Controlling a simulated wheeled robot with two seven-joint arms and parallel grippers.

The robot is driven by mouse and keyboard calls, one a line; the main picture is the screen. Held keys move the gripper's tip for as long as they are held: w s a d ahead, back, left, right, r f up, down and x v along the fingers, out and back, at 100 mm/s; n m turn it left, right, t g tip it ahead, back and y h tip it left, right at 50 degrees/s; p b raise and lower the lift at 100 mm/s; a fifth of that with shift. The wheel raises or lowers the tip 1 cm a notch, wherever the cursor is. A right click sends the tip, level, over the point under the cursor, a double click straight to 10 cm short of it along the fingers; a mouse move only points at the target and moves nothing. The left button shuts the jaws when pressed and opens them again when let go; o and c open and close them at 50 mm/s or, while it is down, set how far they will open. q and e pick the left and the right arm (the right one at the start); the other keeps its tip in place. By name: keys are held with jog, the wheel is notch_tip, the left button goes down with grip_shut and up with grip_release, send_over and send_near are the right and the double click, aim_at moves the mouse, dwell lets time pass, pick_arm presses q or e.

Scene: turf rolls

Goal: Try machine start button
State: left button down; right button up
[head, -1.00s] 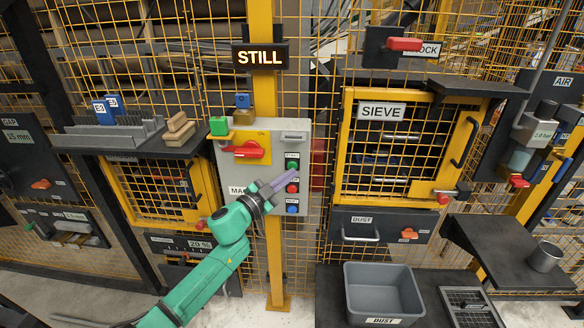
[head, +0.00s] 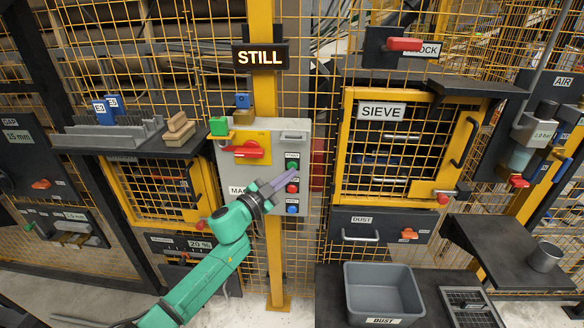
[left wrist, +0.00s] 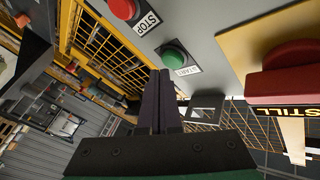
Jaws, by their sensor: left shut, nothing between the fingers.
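The machine control box (head: 231,172) is light grey and hangs on the yellow post. Its green start button (head: 292,166) sits above a red stop button (head: 292,188) and a blue button (head: 292,209). My left gripper (head: 292,173) is shut and empty, its fingertips beside the start button in the head view. In the left wrist view the green button (left wrist: 174,54) with its START label is just beyond the fingertips (left wrist: 160,76); the red STOP button (left wrist: 122,8) is further up left. I cannot tell whether the tips touch the panel. My right gripper is not in view.
A red rotary switch (head: 245,150) on a yellow plate is on the box's upper left. A sign (head: 260,57) above reads STILL. The yellow SIEVE door (head: 340,150) stands right of the box. A grey DUST bin (head: 384,270) is below right.

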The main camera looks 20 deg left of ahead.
pick_arm(q)
jog(key=shift+w+a, duration=0.1)
jog(key=shift+w, duration=0.2)
jog(key=shift+w+a, duration=0.15)
jog(key=shift+w, duration=0.2)
dwell(0.6)
jog(key=shift+s, duration=0.1)
jog(key=shift+s+d+p, duration=0.3)
jog(key=shift+s, duration=0.4)
jog(key=s, duration=0.1)
jog(key=s+d+p, duration=0.1)
jog(key=s, duration=0.1)
jog(key=s+p, duration=0.1)
jog(key=shift+s+d, duration=0.3)
jog(key=shift+s, duration=0.05)
dwell(0.6)
